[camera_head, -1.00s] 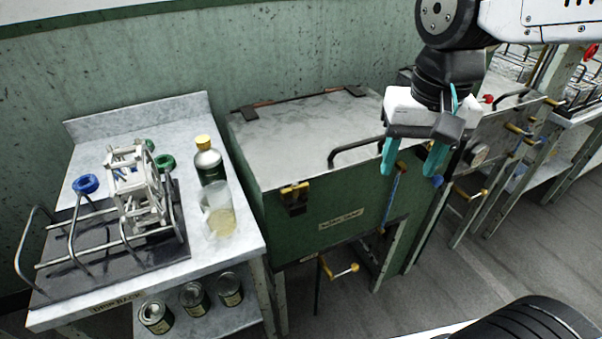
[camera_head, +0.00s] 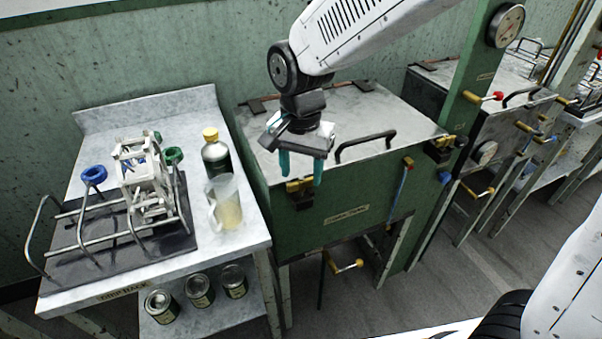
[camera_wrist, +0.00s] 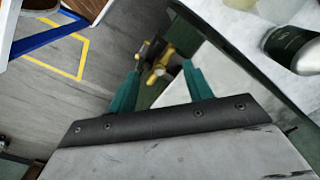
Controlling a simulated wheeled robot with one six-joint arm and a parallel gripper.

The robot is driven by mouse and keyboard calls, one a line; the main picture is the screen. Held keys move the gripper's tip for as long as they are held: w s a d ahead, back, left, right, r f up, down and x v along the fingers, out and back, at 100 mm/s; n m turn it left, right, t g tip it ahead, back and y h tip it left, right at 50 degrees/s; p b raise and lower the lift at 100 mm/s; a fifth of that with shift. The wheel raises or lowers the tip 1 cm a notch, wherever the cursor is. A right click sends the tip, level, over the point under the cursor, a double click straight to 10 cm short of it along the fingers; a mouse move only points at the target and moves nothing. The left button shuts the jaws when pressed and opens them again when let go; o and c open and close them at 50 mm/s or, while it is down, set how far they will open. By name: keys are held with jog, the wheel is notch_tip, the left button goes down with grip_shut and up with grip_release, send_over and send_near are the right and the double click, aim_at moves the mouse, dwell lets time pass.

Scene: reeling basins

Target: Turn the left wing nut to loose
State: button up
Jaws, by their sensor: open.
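The left wing nut (camera_head: 299,186) is a brass piece on a dark clamp at the front left of the green basin's lid. My gripper (camera_head: 301,174) is open, with its teal fingers pointing down over the wing nut. In the wrist view, brass parts (camera_wrist: 162,62) show between and beyond the fingertips (camera_wrist: 161,74); I cannot tell whether the fingers touch any. A second brass wing nut (camera_head: 446,143) sits on the clamp at the lid's front right. The grey lid (camera_head: 370,110) is closed on the basin (camera_head: 345,220).
A curved black lid handle (camera_head: 365,140) rises right of my gripper. On the left, a drip rack table (camera_head: 190,262) holds a reel, a dark bottle (camera_head: 215,158) and a jug (camera_head: 226,200).

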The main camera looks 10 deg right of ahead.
jog(key=shift+f, duration=0.8)
